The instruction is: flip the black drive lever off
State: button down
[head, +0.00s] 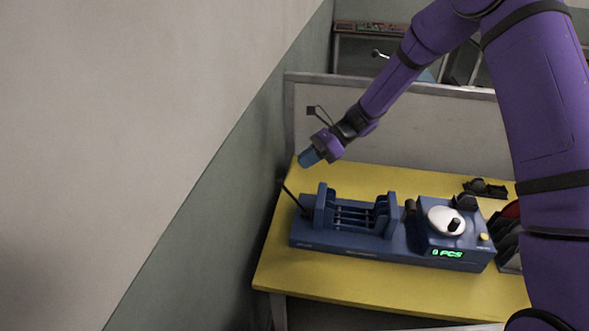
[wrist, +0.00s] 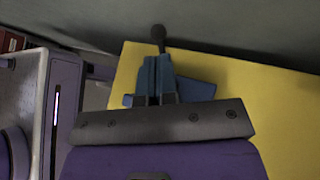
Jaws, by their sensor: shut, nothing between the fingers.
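The black drive lever (head: 293,197) is a thin rod at the left end of the blue machine (head: 350,251). It leans up and to the left, away from the machine. In the wrist view, a dark round knob on a short stem, which looks like the lever (wrist: 158,33), shows just beyond the fingertips. My gripper (head: 308,158) is shut and empty, above and a little right of the lever's upper end in the head view. Its blue fingers (wrist: 156,72) are together. I cannot tell whether they touch the lever. The fingers hide part of the machine in the wrist view.
The machine stands on a yellow table (head: 385,285) and has slotted blue racks, a white dial (head: 446,220) and a lit green display (head: 447,253). A wall (head: 200,220) runs close along the table's left side. Black parts (head: 485,188) lie at the back right.

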jog(key=v, duration=0.7)
jog(key=shift+w+d+r, duration=0.15)
jog(key=shift+w+r, duration=0.05)
jog(key=shift+r, duration=0.2)
jog(key=s+d+r+n+t+h, duration=0.25)
jog(key=s+d+r+n, duration=0.35)
jog(key=r, duration=0.4)
jog(key=s+d+r+n+t+h, duration=0.1)
jog(key=s+d+r+n+h, duration=0.25)
jog(key=s+r, duration=0.5)
jog(key=s+d+r+n+t+h, duration=0.2)
jog(key=s+d+r+n+t, duration=0.1)
jog(key=s, duration=0.7)
jog(key=s+d+r+n+t+h, duration=0.3)
jog(key=s+d+r+n, duration=0.1)
jog(key=s+d, duration=0.4)
jog(key=shift+s+d+r+n, duration=0.2)
jog(key=shift+s+n, duration=0.15)
jog(key=shift+s, duration=0.7)
